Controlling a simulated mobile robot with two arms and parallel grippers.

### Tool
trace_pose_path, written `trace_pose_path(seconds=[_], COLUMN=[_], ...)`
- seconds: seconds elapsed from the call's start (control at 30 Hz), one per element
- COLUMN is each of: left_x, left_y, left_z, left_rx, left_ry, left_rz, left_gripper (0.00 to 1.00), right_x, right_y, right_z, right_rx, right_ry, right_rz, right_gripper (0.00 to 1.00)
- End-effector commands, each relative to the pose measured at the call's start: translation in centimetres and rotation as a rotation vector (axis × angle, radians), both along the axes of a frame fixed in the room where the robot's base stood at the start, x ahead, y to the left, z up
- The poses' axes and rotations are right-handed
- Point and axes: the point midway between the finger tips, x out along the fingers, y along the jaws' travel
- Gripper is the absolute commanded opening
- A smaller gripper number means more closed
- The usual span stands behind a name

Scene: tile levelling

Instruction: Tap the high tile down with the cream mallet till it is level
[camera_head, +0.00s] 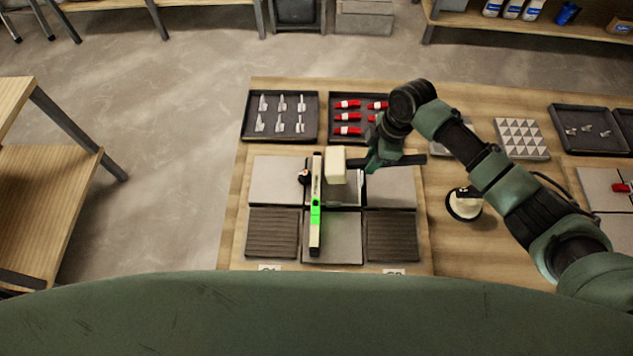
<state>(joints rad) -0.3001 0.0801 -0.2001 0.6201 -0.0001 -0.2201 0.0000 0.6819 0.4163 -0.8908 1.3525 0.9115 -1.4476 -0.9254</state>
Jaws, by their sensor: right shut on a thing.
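My right gripper (374,163) is shut on the dark handle (408,160) of the cream mallet. The mallet's cream block head (336,165) is over the back middle of the tile group, and I cannot tell whether it touches a tile. The tiles are light grey at back left (275,180), back right (393,188) and front middle (345,241), and dark ribbed at front left (272,235) and front right (391,236). The back middle tile is mostly hidden. Which tile is high is not clear. My left gripper is out of view.
A spirit level (316,235) with a green middle lies front to back across the tiles, close left of the mallet head. Trays of clips (281,137) and red wedges (347,136) sit behind. A white-and-black round tool (464,204) stands right of the tiles.

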Motion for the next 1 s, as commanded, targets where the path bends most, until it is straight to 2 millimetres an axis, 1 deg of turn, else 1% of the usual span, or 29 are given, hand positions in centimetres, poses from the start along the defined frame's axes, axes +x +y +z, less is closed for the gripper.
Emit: trace_pose_path(seconds=[0.17, 0.33, 0.47, 0.7, 0.77, 0.87, 1.0], left_x=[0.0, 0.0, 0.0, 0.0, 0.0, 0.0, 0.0], left_y=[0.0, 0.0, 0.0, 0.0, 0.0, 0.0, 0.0], left_z=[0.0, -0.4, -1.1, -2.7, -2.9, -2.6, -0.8], left_rx=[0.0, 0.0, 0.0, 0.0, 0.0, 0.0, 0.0], left_ry=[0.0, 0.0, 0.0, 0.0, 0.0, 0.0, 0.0], left_rz=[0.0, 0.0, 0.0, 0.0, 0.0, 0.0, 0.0], left_gripper=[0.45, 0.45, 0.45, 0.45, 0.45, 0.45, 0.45], right_x=[0.1, 0.1, 0.1, 0.1, 0.1, 0.1, 0.1], right_y=[0.1, 0.1, 0.1, 0.1, 0.1, 0.1, 0.1], right_z=[0.1, -0.5, -1.5, -4.1, -4.5, -4.3, -2.5], right_rx=[0.002, 0.002, 0.001, -0.003, -0.004, -0.005, -0.005], right_ry=[-0.002, -0.002, -0.001, 0.0, 0.0, -0.001, -0.002], right_rz=[0.0, 0.0, 0.0, 0.0, 0.0, 0.001, 0.001], right_gripper=[0.0, 0.0, 0.0, 0.0, 0.0, 0.0, 0.0])
